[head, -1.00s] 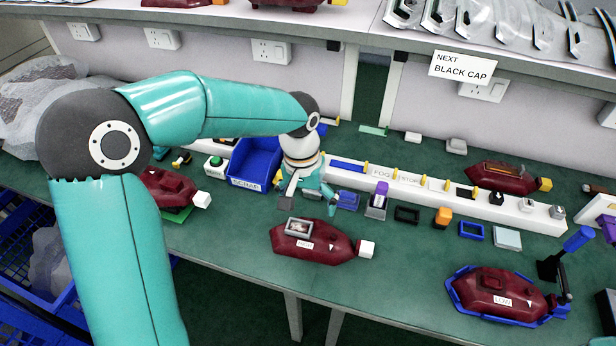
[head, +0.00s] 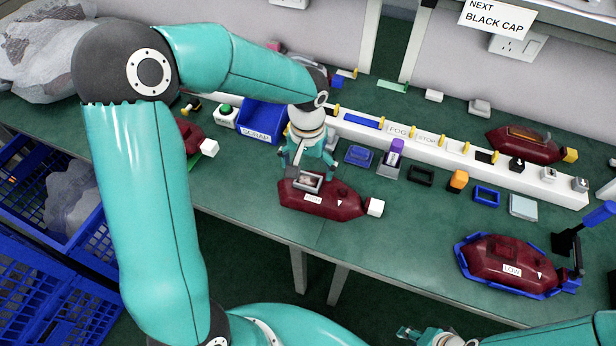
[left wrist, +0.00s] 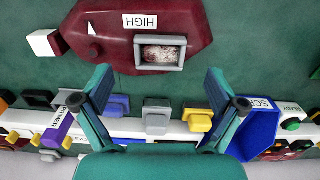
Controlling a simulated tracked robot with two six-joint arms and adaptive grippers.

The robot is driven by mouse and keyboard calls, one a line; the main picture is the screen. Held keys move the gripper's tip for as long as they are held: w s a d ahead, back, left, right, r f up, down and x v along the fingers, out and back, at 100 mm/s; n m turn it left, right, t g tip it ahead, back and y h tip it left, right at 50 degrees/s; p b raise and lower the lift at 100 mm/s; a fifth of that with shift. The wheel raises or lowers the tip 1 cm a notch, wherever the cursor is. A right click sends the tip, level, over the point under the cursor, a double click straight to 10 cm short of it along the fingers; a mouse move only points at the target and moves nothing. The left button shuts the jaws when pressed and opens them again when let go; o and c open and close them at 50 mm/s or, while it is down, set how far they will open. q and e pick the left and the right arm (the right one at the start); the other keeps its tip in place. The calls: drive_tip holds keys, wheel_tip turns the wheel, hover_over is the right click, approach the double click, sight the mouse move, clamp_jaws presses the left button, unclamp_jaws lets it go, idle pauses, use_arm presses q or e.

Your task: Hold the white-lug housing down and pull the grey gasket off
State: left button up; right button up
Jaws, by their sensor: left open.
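The dark red housing (head: 327,208) with a white lug (head: 375,207) lies on the green bench, labelled HIGH. It also shows at the top of the left wrist view (left wrist: 105,40). The grey gasket (head: 308,190) is a rectangular frame around a speckled window on its top; it also shows in the left wrist view (left wrist: 160,69). My left gripper (head: 309,165) is open and empty above the housing's back edge, fingers pointing down on either side of the gasket's width, apart from it. My right gripper (head: 425,334) is at the bottom edge, partly cut off.
A white rail (head: 455,160) runs behind, with small coloured parts before it. A blue scrap bin (head: 262,117) is behind left. Another housing sits in a blue tray (head: 470,268) at right; a yellow-lug one (head: 525,143) lies behind. Bench between HIGH housing and tray is clear.

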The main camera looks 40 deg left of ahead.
sight(308, 183)
use_arm(q)
drive_tip(key=shift+f, duration=2.25)
